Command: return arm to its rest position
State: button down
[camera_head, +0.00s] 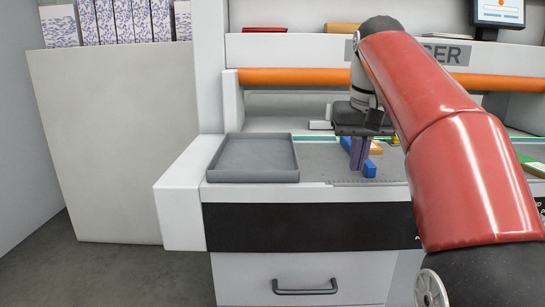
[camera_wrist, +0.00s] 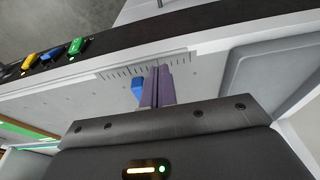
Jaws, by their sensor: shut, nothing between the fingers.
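My red arm reaches from the right of the head view over the machine's grey bed. My gripper (camera_head: 358,168) points down over the bed, its purple fingers together with nothing between them. In the wrist view the two fingers (camera_wrist: 157,88) lie side by side, shut. A blue block (camera_head: 369,168) is on the bed right by the fingertips; it also shows just left of the fingers in the wrist view (camera_wrist: 137,88). I cannot tell whether the fingers touch it.
An empty grey tray (camera_head: 254,160) stands on the left of the bed. An orange roller bar (camera_head: 290,77) crosses behind the gripper. A drawer with a handle (camera_head: 305,287) is below.

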jog(key=s+f+t, duration=0.3)
jog(key=s+f, duration=1.9)
jog(key=f, duration=0.2)
jog(key=shift+s+a+f, duration=0.2)
jog(key=shift+s+a, duration=0.05)
jog(key=shift+a, duration=0.1)
